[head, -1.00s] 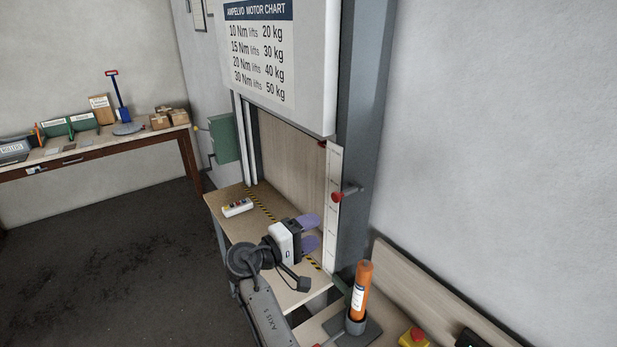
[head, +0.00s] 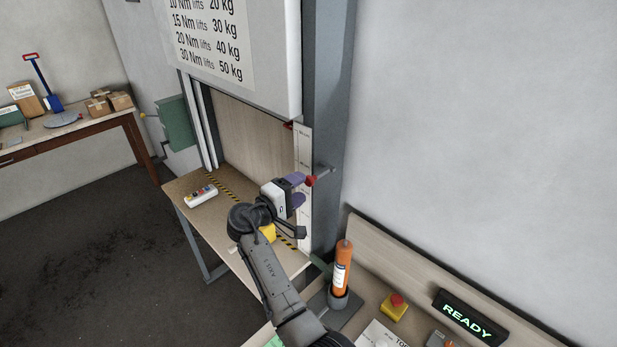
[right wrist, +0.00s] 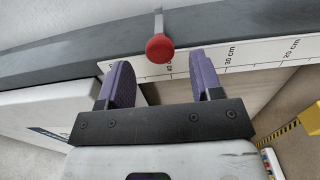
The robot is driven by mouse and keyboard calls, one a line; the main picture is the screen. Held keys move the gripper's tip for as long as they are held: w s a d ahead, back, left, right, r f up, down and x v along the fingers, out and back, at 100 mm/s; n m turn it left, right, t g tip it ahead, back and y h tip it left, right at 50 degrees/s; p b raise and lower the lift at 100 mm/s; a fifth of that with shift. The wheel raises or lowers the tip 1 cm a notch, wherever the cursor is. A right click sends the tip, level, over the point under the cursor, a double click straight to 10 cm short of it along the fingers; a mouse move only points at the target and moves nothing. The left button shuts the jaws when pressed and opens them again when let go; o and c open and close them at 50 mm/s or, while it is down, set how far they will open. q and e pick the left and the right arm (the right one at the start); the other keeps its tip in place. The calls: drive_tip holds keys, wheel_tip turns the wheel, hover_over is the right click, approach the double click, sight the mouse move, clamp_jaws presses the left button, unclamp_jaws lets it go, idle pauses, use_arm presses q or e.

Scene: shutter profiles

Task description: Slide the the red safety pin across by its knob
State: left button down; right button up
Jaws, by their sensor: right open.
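The red safety pin's round knob (head: 310,181) sticks out from the grey door post beside the white ruler strip. In the right wrist view the knob (right wrist: 160,47) hangs on a grey metal shank, just beyond and between the two purple fingertips. My right gripper (head: 297,189) is open and empty, with its fingers pointing at the pin. In the right wrist view the fingers (right wrist: 162,75) stand apart, one to each side of the knob's line, and a gap shows between them and the knob. My left gripper is not in view.
A ruler strip (head: 303,215) runs down the post (head: 330,100). Below stand a pendant (head: 201,196), an orange cylinder (head: 342,265) in a holder, a red stop button (head: 396,300) and a READY display (head: 469,314). A shutter panel with a chart (head: 215,50) hangs above.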

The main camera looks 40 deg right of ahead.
sight(307, 182)
drive_tip(key=d, duration=0.3)
drive_tip(key=shift+w+d+p, duration=0.25)
drive_tip(key=shift+d+p, duration=0.1)
drive_tip(key=shift+p, duration=0.05)
drive_tip(key=shift+d, duration=0.25)
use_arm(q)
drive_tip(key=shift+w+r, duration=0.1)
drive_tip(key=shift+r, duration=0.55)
